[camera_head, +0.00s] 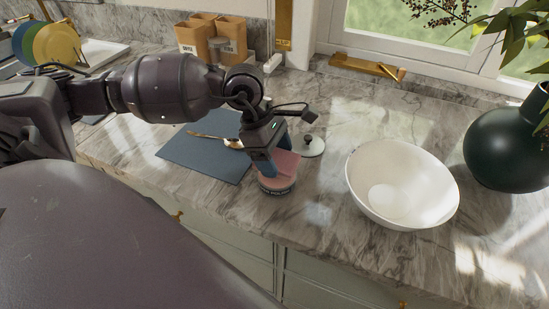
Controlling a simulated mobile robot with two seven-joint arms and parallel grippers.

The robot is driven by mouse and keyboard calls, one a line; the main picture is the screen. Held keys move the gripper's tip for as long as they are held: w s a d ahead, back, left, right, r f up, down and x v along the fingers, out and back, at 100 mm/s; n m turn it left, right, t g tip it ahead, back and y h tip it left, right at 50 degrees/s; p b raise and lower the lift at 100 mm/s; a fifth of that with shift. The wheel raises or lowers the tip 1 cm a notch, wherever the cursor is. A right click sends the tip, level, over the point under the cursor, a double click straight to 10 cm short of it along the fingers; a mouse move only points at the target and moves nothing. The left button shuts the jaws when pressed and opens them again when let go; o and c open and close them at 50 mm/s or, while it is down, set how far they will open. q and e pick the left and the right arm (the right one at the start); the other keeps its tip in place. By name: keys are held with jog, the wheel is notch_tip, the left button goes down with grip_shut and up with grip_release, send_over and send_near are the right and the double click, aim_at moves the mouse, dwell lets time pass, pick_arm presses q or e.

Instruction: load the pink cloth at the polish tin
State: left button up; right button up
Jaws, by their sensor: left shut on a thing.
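My left gripper (274,165) points down near the front of the counter, shut on the pink cloth (288,161). The cloth shows as a folded piece beside and below the fingers. Directly under it is the small round polish tin (277,189), with a dark side and a pinkish top. The cloth seems to touch the top of the tin, but the fingers hide part of the contact. A pale round lid with a dark knob (310,146) lies just behind to the right. My right gripper is out of view.
A dark blue mat (203,153) with a golden spoon (216,140) lies left of the tin. A white bowl (402,185) stands to the right, and a dark green vase (507,148) is at far right. The marble counter's front edge is close to the tin.

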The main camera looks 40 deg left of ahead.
aim_at(285, 160)
pick_arm(q)
jog(key=shift+r+p, duration=0.45)
jog(key=shift+r, duration=0.8)
jog(key=shift+r+p, duration=0.35)
jog(key=shift+r, duration=0.55)
